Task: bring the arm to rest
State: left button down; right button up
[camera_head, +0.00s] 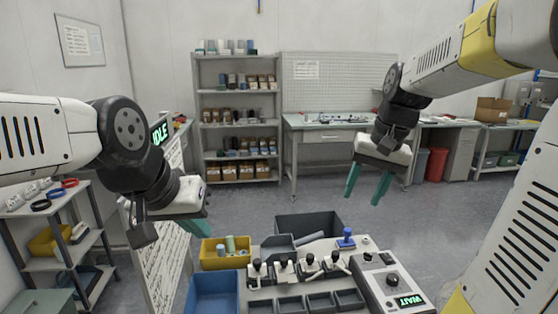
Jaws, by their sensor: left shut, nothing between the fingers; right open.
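My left gripper (196,226) hangs at the left, above and left of the yellow bin. Its green fingers are together with nothing visible between them, and the hand partly covers them. My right gripper (366,188) is raised at the right of centre, over open floor in the picture. Its two green fingers are spread apart and empty. Both arms are bent and held up, clear of the bench.
Below lie a yellow bin (212,264) with cylinders, a blue bin (197,295), a dark bin (325,221), a fixture with several black-knobbed levers (284,271) and a control box (375,287) reading "WAIT". A panel (160,240) stands left. Shelves and a workbench stand behind.

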jog(key=s+a+n+t, duration=0.3)
jog(key=s+a, duration=0.2)
jog(key=s, duration=0.8)
jog(key=shift+s+f+t, duration=0.15)
jog(key=shift+t, duration=0.25)
